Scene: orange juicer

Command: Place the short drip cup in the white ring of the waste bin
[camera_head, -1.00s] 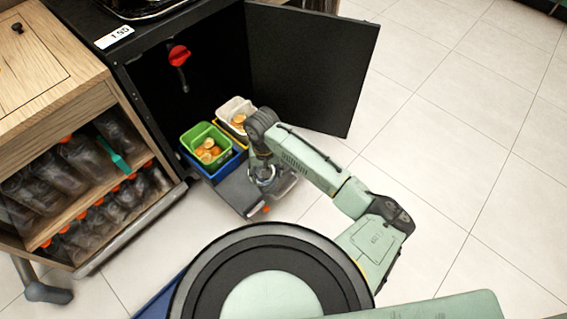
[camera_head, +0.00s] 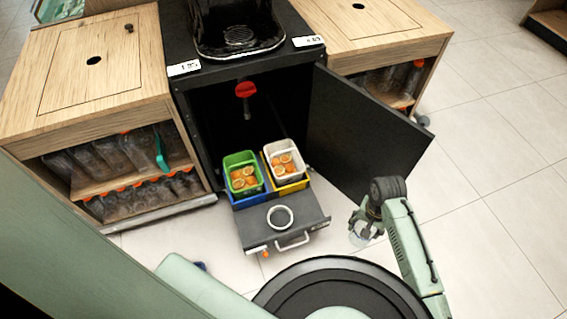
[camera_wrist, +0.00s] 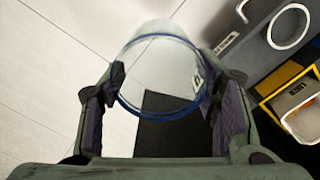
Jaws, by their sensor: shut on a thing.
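My gripper (camera_head: 362,230) is at the right of the pulled-out waste bin, over the tiled floor. It is shut on a clear cup (camera_head: 357,240) with a blue rim. In the wrist view the cup (camera_wrist: 160,75) sits between both fingers of my gripper (camera_wrist: 160,95). The white ring (camera_head: 280,209) lies on the grey top of the waste bin (camera_head: 254,224), and nothing stands in it. In the wrist view the ring (camera_wrist: 272,30) is at the upper right, apart from the cup.
Green (camera_head: 228,160) and white (camera_head: 270,148) tubs with orange pieces stand behind the ring. A black cabinet door (camera_head: 365,125) stands open behind my gripper. A red-handled tap (camera_head: 246,89) hangs above the tubs. Wooden cabinets flank the juicer. Floor (camera_head: 470,250) at right is clear.

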